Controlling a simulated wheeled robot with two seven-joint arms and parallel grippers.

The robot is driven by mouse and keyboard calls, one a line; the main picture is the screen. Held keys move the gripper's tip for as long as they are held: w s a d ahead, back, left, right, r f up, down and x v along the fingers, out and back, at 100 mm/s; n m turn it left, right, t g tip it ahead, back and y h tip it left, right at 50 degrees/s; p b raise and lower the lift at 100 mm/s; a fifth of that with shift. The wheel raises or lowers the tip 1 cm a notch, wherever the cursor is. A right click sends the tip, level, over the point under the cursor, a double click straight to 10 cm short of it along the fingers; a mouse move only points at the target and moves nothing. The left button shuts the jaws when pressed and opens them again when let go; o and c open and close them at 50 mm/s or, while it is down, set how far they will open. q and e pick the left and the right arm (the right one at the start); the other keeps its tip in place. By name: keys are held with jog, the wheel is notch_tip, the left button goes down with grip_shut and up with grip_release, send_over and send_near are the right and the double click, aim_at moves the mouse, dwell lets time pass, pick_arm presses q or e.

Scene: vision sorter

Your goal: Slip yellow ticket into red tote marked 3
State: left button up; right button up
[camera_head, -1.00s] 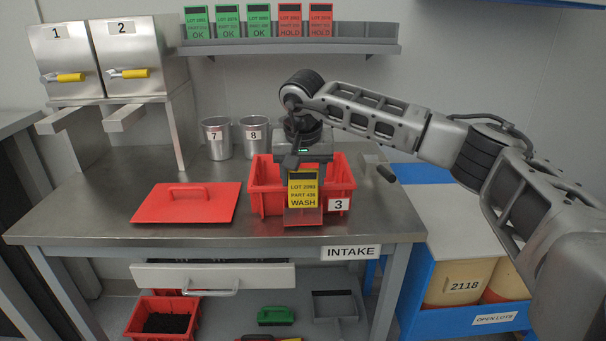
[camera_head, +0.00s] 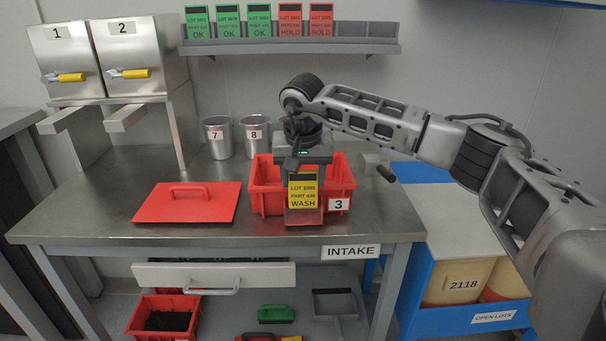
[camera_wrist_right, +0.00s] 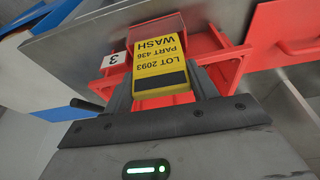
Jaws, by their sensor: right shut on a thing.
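The yellow ticket (camera_head: 304,190), printed LOT 2093, PART 436, WASH, is upright at the front of the red tote marked 3 (camera_head: 262,203). My right gripper (camera_head: 304,166) is above the tote's front wall, shut on the ticket's top edge. The ticket also shows in the right wrist view (camera_wrist_right: 160,66). A see-through sleeve (camera_head: 303,217) is on the tote's front, left of the label 3. The ticket's lower edge meets the sleeve's top in the picture; I cannot tell whether it is inside. My left gripper is out of view.
A red lid (camera_head: 187,204) lies left of the tote on the steel table (camera_head: 110,210). Metal cups 7 (camera_head: 217,143) and 8 (camera_head: 253,140) stand behind. A shelf (camera_head: 290,47) with green and red tickets is on the wall. A blue cart (camera_head: 415,325) stands right.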

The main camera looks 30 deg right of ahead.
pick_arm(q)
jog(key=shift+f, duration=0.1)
pick_arm(e)
jog(key=shift+f, duration=0.55)
dwell(0.8)
jog(key=o, duration=0.9)
jog(key=shift+f, duration=0.1)
jog(key=shift+r, duration=0.3)
jog(key=shift+r+p, duration=0.6)
jog(key=shift+r, duration=0.05)
jog(key=shift+r+p, duration=1.1)
jog(key=shift+r, duration=0.2)
pick_arm(q)
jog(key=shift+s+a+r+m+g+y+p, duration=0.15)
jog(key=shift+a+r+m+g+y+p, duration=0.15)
jog(key=shift+p, duration=0.5)
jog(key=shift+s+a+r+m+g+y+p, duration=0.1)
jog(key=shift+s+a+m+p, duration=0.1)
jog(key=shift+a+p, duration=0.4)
pick_arm(e)
jog(key=shift+r, duration=1.9)
